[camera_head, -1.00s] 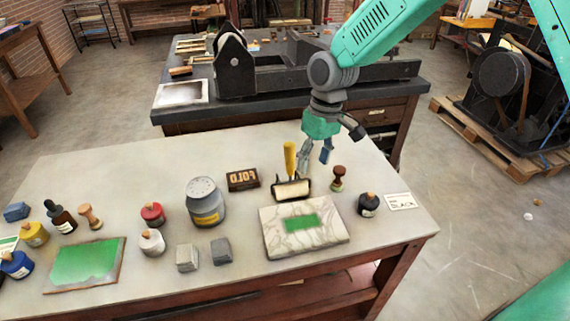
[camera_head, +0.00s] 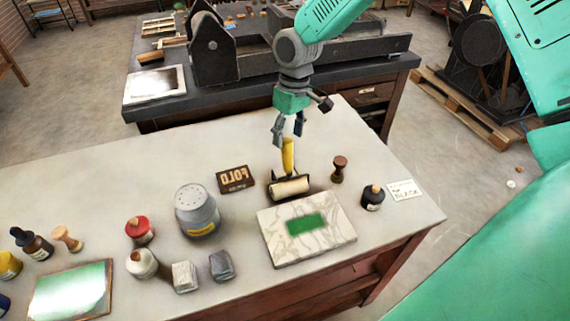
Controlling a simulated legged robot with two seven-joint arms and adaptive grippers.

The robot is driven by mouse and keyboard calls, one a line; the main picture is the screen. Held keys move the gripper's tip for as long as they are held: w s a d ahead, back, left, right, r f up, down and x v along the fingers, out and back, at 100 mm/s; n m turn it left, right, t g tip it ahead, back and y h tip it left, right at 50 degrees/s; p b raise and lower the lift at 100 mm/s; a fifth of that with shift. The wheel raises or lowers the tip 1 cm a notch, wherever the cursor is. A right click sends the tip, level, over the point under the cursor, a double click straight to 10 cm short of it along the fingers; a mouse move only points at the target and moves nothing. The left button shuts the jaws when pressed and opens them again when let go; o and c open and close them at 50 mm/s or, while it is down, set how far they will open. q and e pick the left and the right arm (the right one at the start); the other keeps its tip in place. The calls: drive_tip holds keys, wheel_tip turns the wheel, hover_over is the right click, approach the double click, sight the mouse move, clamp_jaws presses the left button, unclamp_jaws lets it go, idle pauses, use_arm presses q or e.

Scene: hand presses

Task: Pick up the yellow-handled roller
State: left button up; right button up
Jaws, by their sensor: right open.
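The roller has a yellow handle (camera_head: 288,155) pointing up and a pale cylinder (camera_head: 290,187) in a dark frame. It stands on the table just behind the marble slab (camera_head: 335,238), which has a green patch. My right gripper (camera_head: 288,143) is open and points down, with its fingertips about at the top of the yellow handle. I cannot tell whether the fingers touch the handle. My left gripper is not in view.
A dark FOLD block (camera_head: 236,179) lies left of the roller, and a wooden stamp (camera_head: 339,168) stands to its right. A grey tin (camera_head: 197,211) and a black ink bottle (camera_head: 372,197) are nearby. A press (camera_head: 215,55) stands on the bench behind.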

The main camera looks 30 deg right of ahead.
sight(286, 154)
drive_tip(key=shift+w+a+f, duration=0.1)
drive_tip(key=shift+f, duration=0.65)
drive_tip(key=f, duration=0.2)
drive_tip(key=f+p, duration=0.1)
drive_tip(key=f, duration=0.1)
drive_tip(key=shift+s+a+f, duration=0.1)
drive_tip(key=shift+s+a, duration=0.15)
drive_tip(key=shift+a, duration=0.1)
drive_tip(key=shift+w+f, duration=0.1)
drive_tip(key=shift+f, duration=0.25)
drive_tip(key=shift+r, duration=0.1)
clamp_jaws()
